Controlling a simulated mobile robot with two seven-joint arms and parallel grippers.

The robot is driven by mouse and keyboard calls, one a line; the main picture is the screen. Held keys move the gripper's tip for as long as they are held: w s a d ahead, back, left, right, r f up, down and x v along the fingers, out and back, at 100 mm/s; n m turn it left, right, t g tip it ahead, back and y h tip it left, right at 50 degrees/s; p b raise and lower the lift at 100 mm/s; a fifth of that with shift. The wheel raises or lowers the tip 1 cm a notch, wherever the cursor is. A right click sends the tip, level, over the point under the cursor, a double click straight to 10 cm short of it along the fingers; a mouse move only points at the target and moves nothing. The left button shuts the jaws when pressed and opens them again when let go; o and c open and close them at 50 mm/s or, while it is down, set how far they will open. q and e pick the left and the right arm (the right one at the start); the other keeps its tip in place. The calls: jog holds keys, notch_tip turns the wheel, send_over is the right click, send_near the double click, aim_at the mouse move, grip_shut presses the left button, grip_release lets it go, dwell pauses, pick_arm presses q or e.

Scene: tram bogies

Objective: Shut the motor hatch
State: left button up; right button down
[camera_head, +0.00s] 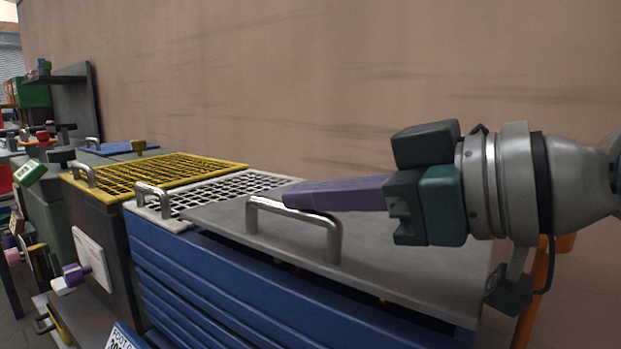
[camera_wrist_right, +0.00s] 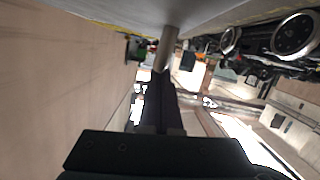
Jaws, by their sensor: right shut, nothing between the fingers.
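The motor hatch looks to be the flat grey lid (camera_head: 420,262) on top of the blue louvred box (camera_head: 240,290). A dark gap shows under its front edge, so it sits slightly raised. A metal bar handle (camera_head: 292,212) stands on the lid. My right gripper (camera_head: 288,199) comes in from the right with its long purple fingers shut and empty. The fingertips are above the lid, just behind the handle; I cannot tell if they touch it. In the right wrist view, the dark fingers (camera_wrist_right: 160,92) point toward a metal bar (camera_wrist_right: 167,48) by a grey panel (camera_wrist_right: 215,10). My left gripper is not in view.
A white mesh cover (camera_head: 222,190) and a yellow mesh cover (camera_head: 160,172), each with a handle, lie left of the lid. A plain brown wall (camera_head: 300,90) rises behind. Cluttered benches stand at the far left. The space above the covers is clear.

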aim_at(313, 260)
jog(key=shift+s+a+f+n+b, duration=0.1)
jog(key=shift+s+f+n+b, duration=0.2)
jog(key=shift+f, duration=0.45)
jog(key=shift+a+f+n+b, duration=0.1)
jog(key=shift+f+b, duration=0.3)
jog(key=shift+f, duration=0.45)
